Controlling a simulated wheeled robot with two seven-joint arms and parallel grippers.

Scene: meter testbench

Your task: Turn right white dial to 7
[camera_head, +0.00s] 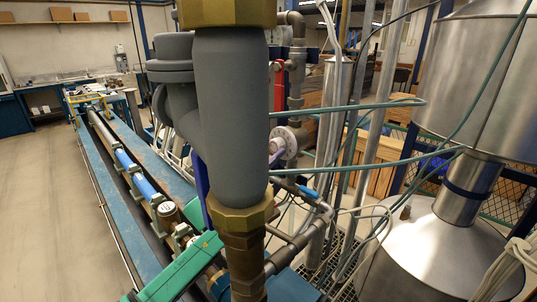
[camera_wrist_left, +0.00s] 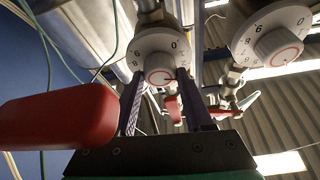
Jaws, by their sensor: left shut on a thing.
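In the left wrist view a white dial (camera_wrist_left: 142,46) with dark numbers around its rim faces the camera at upper middle. Its small round knob (camera_wrist_left: 159,68) has a red ring on its face. My left gripper (camera_wrist_left: 160,78) has its two dark fingers on either side of this knob and is shut on it. A second white dial (camera_wrist_left: 262,27) of the same kind is at the upper right, apart from the fingers. In the head view my green left arm comes from the bottom, and a purple finger (camera_head: 202,187) shows beside a grey valve. My right gripper is out of view.
The thick grey valve body (camera_head: 232,110) with brass fittings fills the middle of the head view. A red handle (camera_wrist_left: 60,118) is close at the left in the wrist view. Hoses and steel tanks (camera_head: 435,245) stand at the right.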

